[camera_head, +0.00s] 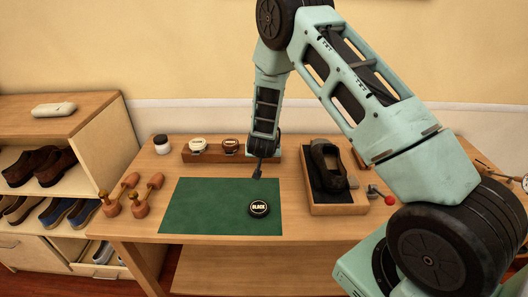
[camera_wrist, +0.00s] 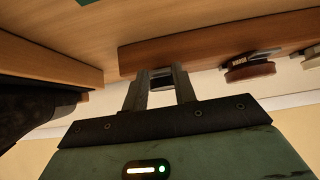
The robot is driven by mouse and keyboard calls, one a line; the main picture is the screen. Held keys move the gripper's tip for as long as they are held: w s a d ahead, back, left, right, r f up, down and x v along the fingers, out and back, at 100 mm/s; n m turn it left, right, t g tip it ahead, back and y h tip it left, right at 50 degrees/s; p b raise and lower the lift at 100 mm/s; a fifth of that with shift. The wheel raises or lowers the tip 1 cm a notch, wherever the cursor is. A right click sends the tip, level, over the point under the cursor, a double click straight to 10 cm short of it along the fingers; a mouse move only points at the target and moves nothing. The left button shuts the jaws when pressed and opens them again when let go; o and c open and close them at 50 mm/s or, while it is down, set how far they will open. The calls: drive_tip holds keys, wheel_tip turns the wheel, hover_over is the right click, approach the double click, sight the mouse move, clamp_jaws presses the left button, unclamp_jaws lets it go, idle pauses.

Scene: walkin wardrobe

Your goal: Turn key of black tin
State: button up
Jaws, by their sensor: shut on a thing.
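The black tin (camera_head: 259,209), round and flat with a pale "BLACK" label, lies on the green mat (camera_head: 190,215) near its right edge. Its key cannot be made out. My gripper (camera_head: 257,172) points down over the mat's far edge, behind the tin and apart from it in the picture. In the wrist view my gripper (camera_wrist: 160,76) has its fingers a little apart, with a small dark thing (camera_wrist: 160,82) between them. It is shut on this thing, whose kind I cannot tell.
A wooden rack (camera_head: 205,157) behind the mat holds a white-topped tin (camera_head: 198,144) and a brown tin (camera_head: 230,145). A white jar (camera_head: 161,144) and wooden shoe trees (camera_head: 140,205) stand left. A tray (camera_head: 338,209) with a dark shoe (camera_head: 328,165) stands right.

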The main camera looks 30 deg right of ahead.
drive_tip(key=shift+c, duration=0.2)
drive_tip(key=o, duration=1)
drive_tip(key=v, duration=1.7)
drive_tip(key=shift+r+b, duration=0.15)
drive_tip(key=shift+b, duration=0.25)
